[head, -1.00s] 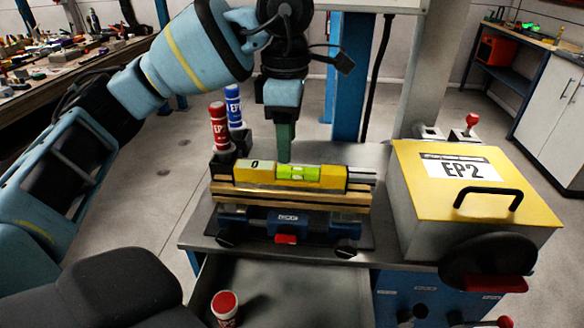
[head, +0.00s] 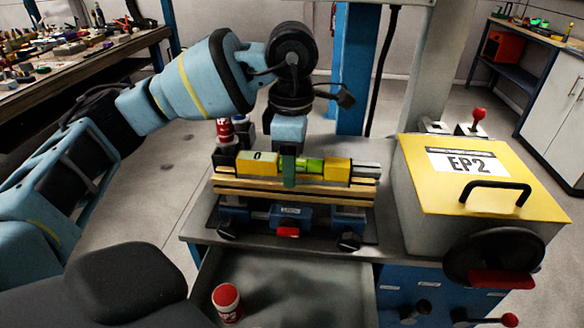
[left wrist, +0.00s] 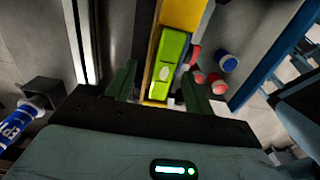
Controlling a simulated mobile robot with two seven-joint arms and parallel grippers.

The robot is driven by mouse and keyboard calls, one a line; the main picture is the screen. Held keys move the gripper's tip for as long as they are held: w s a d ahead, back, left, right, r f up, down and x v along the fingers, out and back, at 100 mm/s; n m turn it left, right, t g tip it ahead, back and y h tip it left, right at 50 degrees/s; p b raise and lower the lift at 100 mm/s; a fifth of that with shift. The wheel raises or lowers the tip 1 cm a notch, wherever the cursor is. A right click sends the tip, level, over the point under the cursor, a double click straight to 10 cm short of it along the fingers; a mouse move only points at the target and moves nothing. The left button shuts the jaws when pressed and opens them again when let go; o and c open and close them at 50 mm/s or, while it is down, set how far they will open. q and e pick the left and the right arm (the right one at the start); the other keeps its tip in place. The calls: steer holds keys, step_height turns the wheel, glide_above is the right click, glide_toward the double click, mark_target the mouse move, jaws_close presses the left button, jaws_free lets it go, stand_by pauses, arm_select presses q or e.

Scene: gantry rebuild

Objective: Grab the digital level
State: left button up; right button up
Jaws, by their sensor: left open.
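The digital level (head: 337,169) is a yellow bar with a green vial section. It lies flat on wooden strips on top of a blue clamp in the head view. In the left wrist view the level (left wrist: 180,17) runs between my two green fingers. My left gripper (head: 289,178) is open and points down over the level's middle. One finger shows in front of the level's near face; the other is hidden in the head view. My right gripper is not in view.
The blue clamp (head: 291,214) stands on a grey bench top. A yellow-lidded EP2 box (head: 462,200) with a black handle is at its right. A red-capped bottle (head: 224,130) stands behind the level's left end. An open drawer below holds a red-topped container (head: 227,300).

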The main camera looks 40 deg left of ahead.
arm_select(q)
steer(key=shift+f, duration=0.25)
steer(key=shift+c, duration=0.4)
jaws_close()
steer(key=shift+r, duration=0.1)
steer(key=shift+r, duration=0.35)
step_height(320, 180, up, 3)
steer(key=shift+s+d+f, duration=0.1)
steer(key=shift+d, duration=0.05)
steer(key=s+d+r, duration=0.1)
steer(key=s+d, duration=0.7)
steer(key=s, duration=0.5)
steer(key=shift+s+r, duration=0.15)
steer(key=shift+s, duration=0.1)
